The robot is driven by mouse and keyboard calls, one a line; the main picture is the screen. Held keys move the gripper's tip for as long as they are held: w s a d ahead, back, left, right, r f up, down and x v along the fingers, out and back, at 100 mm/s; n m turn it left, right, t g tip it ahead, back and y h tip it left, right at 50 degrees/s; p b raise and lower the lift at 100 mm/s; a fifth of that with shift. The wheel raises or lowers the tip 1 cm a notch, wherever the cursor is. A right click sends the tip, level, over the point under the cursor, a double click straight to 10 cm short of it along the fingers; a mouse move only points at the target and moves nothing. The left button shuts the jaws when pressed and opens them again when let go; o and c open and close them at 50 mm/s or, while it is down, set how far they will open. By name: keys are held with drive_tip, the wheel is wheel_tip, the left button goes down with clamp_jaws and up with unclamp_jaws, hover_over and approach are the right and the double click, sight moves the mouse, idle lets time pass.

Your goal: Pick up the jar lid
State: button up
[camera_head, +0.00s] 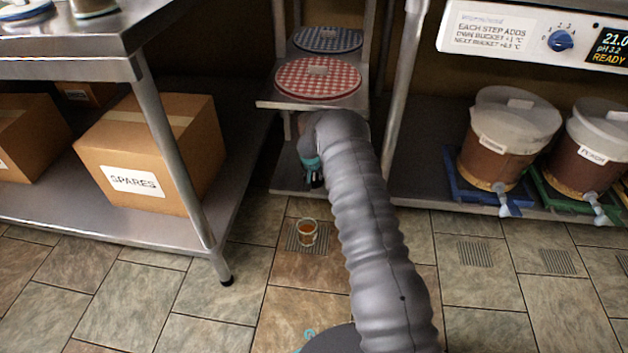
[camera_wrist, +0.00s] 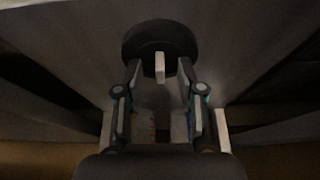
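A dark round lid (camera_wrist: 138,40) with a pale upright tab handle (camera_wrist: 160,67) lies on a grey surface at the top middle of the wrist view. It looks like the jar lid. My gripper (camera_wrist: 160,76) is open, with its two fingertips apart on either side of the tab. I cannot tell whether either finger touches it. In the head view my gripper (camera_head: 314,180) is low at the shelf rack, below the upper shelf, partly hidden by my arm. The dark lid is hidden there.
A red checked round lid (camera_head: 318,82) and a blue checked one (camera_head: 327,40) lie on the shelf above. A steel table (camera_head: 70,68) with boxes stands left. Lidded buckets (camera_head: 500,140) stand right. A small cup (camera_head: 306,232) sits on the floor.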

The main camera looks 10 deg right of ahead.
clamp_jaws()
idle(0.3)
